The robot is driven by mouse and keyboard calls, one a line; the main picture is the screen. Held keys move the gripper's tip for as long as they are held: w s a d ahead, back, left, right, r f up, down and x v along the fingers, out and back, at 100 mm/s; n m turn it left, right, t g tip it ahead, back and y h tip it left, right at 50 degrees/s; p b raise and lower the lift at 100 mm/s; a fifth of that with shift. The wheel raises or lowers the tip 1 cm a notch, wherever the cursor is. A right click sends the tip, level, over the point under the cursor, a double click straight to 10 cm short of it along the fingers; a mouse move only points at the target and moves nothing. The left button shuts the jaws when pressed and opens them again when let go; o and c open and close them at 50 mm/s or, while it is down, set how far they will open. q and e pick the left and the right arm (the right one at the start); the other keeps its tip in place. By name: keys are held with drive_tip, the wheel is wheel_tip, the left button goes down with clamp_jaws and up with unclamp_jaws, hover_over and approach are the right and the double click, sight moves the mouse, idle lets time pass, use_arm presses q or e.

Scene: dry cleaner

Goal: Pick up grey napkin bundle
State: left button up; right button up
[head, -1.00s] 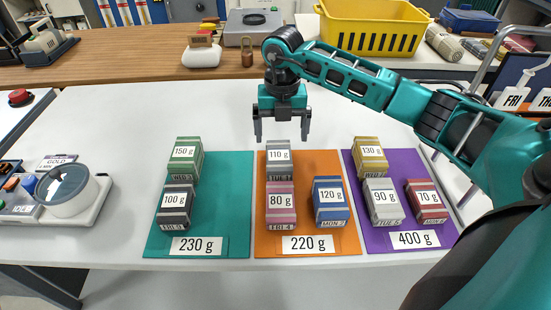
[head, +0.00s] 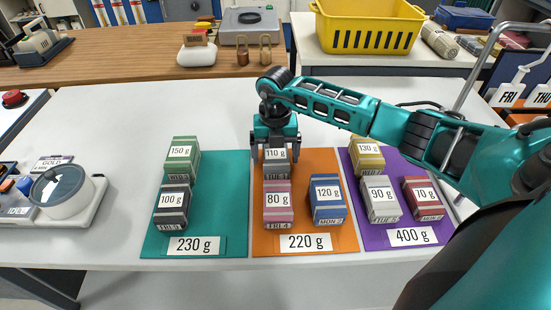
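A grey napkin bundle labelled 110 g (head: 275,168) is at the back of the orange mat (head: 330,240). My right gripper (head: 274,157) is lowered over it from above, with one finger at its left side and one at its right. The fingers look spread, and I see no clear sign that they press on the bundle. The gripper body hides the bundle's top rear. Other greyish bundles are a dark one labelled 100 g (head: 173,208) on the teal mat (head: 222,200) and a pale one labelled 90 g (head: 381,203) on the purple mat (head: 428,163). My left gripper is not in view.
A pink 80 g bundle (head: 277,208) sits directly in front of the grey one, and a blue 120 g bundle (head: 327,204) is at front right. Green, yellow and red bundles are on the side mats. A scale (head: 65,200) is at left. The white table behind the mats is mostly clear.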

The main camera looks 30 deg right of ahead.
drive_tip(key=c, duration=0.9)
drive_tip(key=shift+c, duration=0.4)
drive_tip(key=shift+r, duration=0.15)
